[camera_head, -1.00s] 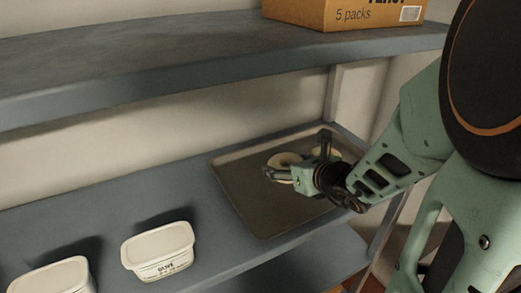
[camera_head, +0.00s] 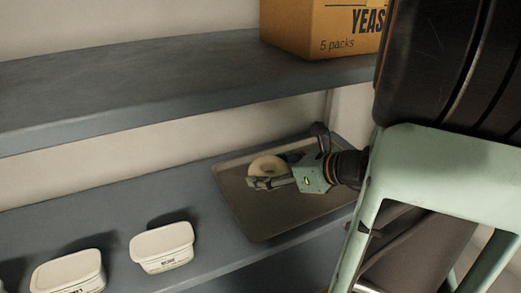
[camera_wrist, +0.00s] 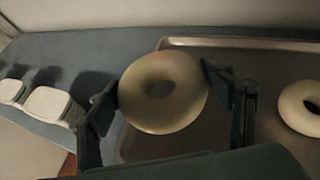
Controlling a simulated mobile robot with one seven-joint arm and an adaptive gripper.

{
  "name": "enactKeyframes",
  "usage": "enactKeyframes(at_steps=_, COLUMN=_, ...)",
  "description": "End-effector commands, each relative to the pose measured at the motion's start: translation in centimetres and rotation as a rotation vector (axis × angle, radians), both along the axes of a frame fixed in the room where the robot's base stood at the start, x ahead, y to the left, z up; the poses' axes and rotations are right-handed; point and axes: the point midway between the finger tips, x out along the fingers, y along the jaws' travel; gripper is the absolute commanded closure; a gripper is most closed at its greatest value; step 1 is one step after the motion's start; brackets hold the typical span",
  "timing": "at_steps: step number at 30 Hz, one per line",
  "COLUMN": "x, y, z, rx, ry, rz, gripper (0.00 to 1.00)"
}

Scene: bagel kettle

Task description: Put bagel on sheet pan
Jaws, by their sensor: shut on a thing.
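A pale bagel (camera_wrist: 163,92) is between the two fingers of my gripper (camera_wrist: 165,105) in the wrist view, and the gripper is shut on it. In the head view the same bagel (camera_head: 267,165) shows beside my gripper (camera_head: 285,172), over the sheet pan (camera_head: 262,222). The gap between this bagel and the pan is hard to judge. The pan also shows in the wrist view (camera_wrist: 150,146). A second bagel (camera_wrist: 302,106) lies on the pan at the right of the wrist view; my gripper mostly hides it in the head view.
The pan lies on a grey lower shelf (camera_head: 110,215). White tubs (camera_head: 163,248) stand to its left. An upper shelf (camera_head: 150,95) runs above and carries a yeast box (camera_head: 310,30). The front of the pan is bare.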

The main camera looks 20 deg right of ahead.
Motion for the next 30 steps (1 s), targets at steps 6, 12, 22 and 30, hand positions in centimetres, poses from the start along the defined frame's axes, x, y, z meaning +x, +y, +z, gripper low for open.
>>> enactKeyframes(at_steps=6, x=-5.0, y=-2.0, z=1.4, rx=0.001, ry=0.0, rz=0.051, gripper=0.52)
enactKeyframes(at_steps=12, x=-6.3, y=-2.3, z=1.3, rx=0.001, ry=0.0, rz=0.074, gripper=0.52)
enactKeyframes(at_steps=22, x=0.5, y=-3.0, z=-2.4, rx=-0.001, ry=-0.002, rz=0.078, gripper=0.52)
enactKeyframes(at_steps=30, x=4.9, y=-3.6, z=-6.4, rx=-0.001, ry=-0.002, rz=0.076, gripper=0.52)
